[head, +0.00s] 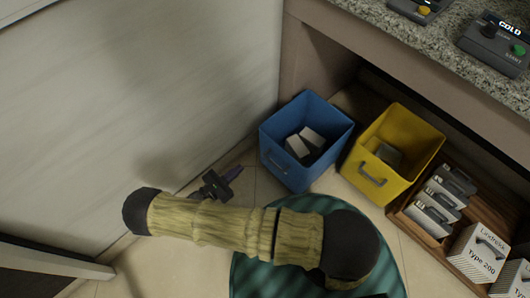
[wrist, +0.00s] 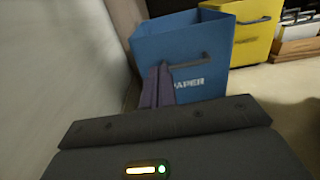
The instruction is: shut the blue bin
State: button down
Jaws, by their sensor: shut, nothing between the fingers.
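The blue bin (head: 283,172) stands on the floor at the mouth of the space under the counter, its top open and pale blocks (head: 305,141) inside. A grey handle (head: 279,162) is on its front wall. In the wrist view the bin (wrist: 160,48) shows its front with the handle and a partly covered label reading "PAPER". My gripper (head: 233,173) is shut and empty, low to the left of the bin's front. Its purple fingers (wrist: 157,88) point towards the bin front and overlap its lower left in the wrist view; contact cannot be told.
A yellow bin (head: 412,137) with a handle stands right of the blue one. A pale wall (head: 110,110) runs close on the left. A green round mat (head: 250,276) lies in front. The granite counter (head: 440,45) overhangs behind.

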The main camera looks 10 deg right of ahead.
aim_at(271, 142)
dwell(0.3)
jog(key=b+x, duration=0.5)
jog(key=x, duration=0.9)
jog(key=shift+f, duration=0.1)
jog(key=shift+w+d, duration=0.1)
